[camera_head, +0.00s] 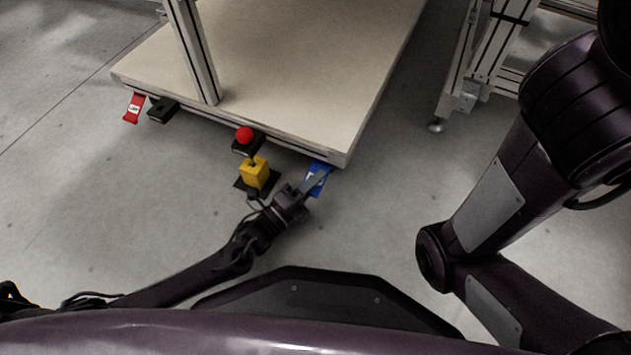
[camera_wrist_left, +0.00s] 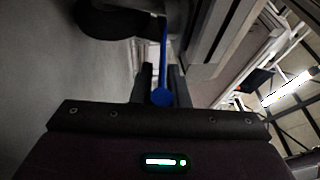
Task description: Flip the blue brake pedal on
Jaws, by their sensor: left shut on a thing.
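The blue brake pedal (camera_head: 318,178) sticks out from under the near right corner of the beige platform, low near the floor. My left gripper (camera_head: 312,185) reaches it from the lower left and is shut on it. In the left wrist view the blue pedal (camera_wrist_left: 162,95) shows edge-on between the two fingers (camera_wrist_left: 160,85). The fingers and hand cover part of the pedal in the head view. My right arm is at the right, and its gripper is out of view.
A yellow block (camera_head: 254,173) and a red knob (camera_head: 244,134) on a dark base stand left of my left gripper. A metal frame (camera_head: 480,60) stands at the right. Open floor lies between.

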